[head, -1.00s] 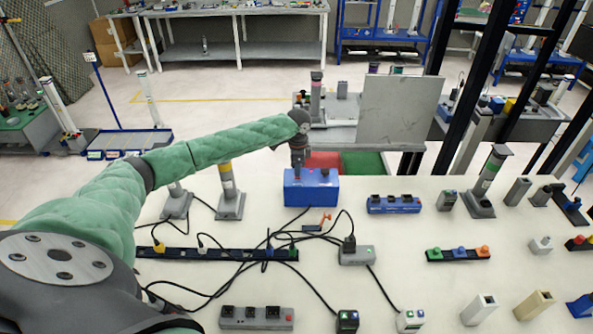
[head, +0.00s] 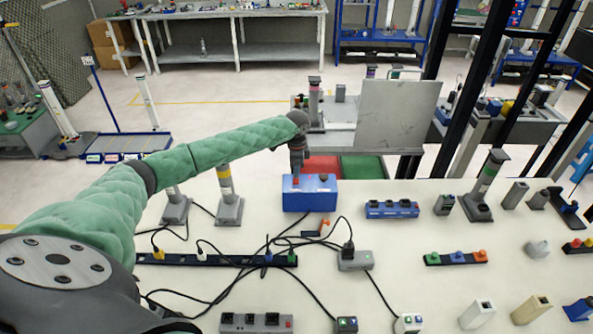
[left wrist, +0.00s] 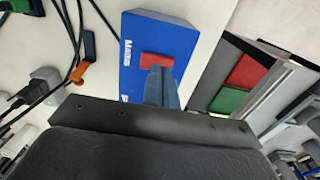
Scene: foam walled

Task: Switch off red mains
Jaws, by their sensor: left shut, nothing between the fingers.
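The blue box (head: 311,199) marked "Mains" stands on the white table, near its far edge. It also shows in the left wrist view (left wrist: 150,27). A red switch (left wrist: 157,61) sits on its top; in the head view it is a small red patch (head: 296,180) at the box's left end. My left gripper (head: 297,172) points down over that end. In the left wrist view its shut, empty fingertips (left wrist: 160,78) are right at the switch and overlap its lower edge; I cannot tell whether they touch. My right gripper is not in view.
A blue strip with dark sockets (head: 391,209) lies right of the box. Loose black cables (head: 262,270) and a small orange piece (head: 324,227) lie in front. Grey posts (head: 229,205) stand on the left. Red and green panels (head: 364,167) lie beyond the edge.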

